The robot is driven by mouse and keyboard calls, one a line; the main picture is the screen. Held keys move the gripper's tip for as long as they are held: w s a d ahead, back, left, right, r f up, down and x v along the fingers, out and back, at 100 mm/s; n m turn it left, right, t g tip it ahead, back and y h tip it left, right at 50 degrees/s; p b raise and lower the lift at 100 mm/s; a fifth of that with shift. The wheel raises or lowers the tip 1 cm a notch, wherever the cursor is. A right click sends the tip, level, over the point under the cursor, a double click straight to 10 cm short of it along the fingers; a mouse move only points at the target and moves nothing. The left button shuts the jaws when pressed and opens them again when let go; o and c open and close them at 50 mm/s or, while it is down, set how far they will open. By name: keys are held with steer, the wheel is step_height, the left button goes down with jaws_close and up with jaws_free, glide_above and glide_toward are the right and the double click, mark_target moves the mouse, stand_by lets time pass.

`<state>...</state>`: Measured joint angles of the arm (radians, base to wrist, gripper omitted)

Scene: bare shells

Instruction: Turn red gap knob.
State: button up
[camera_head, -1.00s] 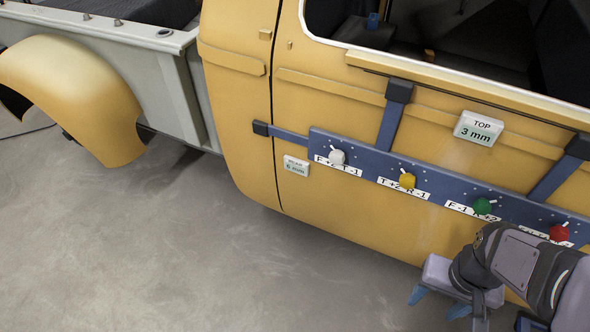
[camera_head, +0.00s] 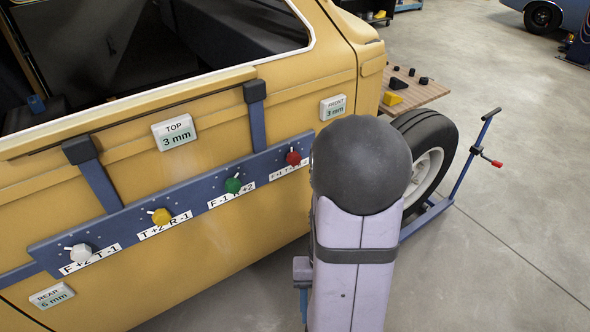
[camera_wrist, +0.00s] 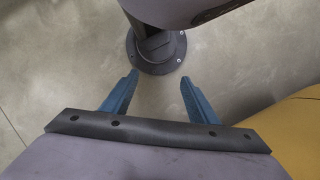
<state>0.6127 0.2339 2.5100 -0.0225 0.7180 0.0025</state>
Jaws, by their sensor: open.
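The red knob (camera_head: 293,158) is at the right end of a blue bar (camera_head: 215,183) across the yellow door. Its label is partly hidden and too small to read. Left of it on the bar are a green knob (camera_head: 233,185), a yellow knob (camera_head: 161,216) and a white knob (camera_head: 81,253). In the head view my arm stands just right of the red knob, and only part of my gripper shows low beside the arm. In the wrist view my gripper (camera_wrist: 160,79) is open and empty, its blue fingers over bare floor, apart from any knob.
Gap displays sit on the door: top (camera_head: 174,133) reads 3 mm, front (camera_head: 333,107) seems 3 mm, rear (camera_head: 52,296) seems 6 mm. A wheel (camera_head: 428,140), a wooden board (camera_head: 415,89) and a blue stand (camera_head: 463,172) are at right.

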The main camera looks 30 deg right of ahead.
steer(key=s+d+f+t+h+b, duration=0.1)
steer(key=s+d+f+h+b, duration=0.1)
steer(key=d+f, duration=1.2)
steer(key=w+d+r+n+t+h, duration=0.1)
steer(key=w+d+n+t+h, duration=0.2)
steer(key=w+d+n+t, duration=0.7)
steer(key=w+d+r+t, duration=0.1)
steer(key=w+r, duration=0.2)
steer(key=w, duration=0.4)
steer(key=w+r+t, duration=0.1)
steer(key=w+r, duration=0.3)
steer(key=w, duration=0.2)
steer(key=w+a+r+n+t+y, duration=0.2)
steer(key=w+a+r+n+t, duration=0.1)
steer(key=r, duration=0.5)
steer(key=w+a+r+n+t+y, duration=0.2)
steer(key=w+a+r+n+t, duration=0.1)
steer(key=r, duration=0.5)
steer(key=shift+w+a+n+t, duration=0.35)
steer(key=shift+w+t, duration=0.3)
steer(key=shift+t, duration=0.35)
steer(key=shift+w+y, duration=0.1)
steer(key=shift+y, duration=0.2)
